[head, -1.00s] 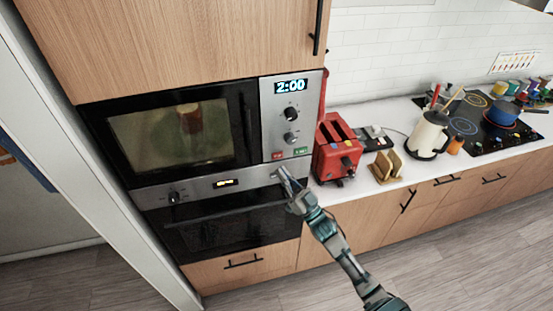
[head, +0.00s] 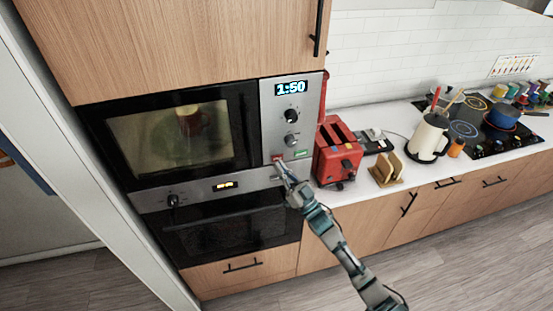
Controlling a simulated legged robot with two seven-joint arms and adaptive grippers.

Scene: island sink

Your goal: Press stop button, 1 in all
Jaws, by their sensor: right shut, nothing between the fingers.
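The microwave (head: 250,120) is built into the cabinet wall, with its door closed. Its display (head: 291,88) reads 1:50, and a mug (head: 193,121) shows through the lit window. Below two knobs are a red stop button (head: 277,157) on the left and a green button (head: 301,154) on the right. My right gripper (head: 283,168) is shut and empty, its tips at the lower edge of the red button, partly covering it. I cannot tell whether the tips touch it. My left gripper is not in view.
An oven (head: 225,230) sits below the microwave. A red toaster (head: 337,152) stands close to the right of my gripper. A toast rack (head: 387,168), a white kettle (head: 428,137) and a cooktop (head: 480,128) lie farther right on the counter.

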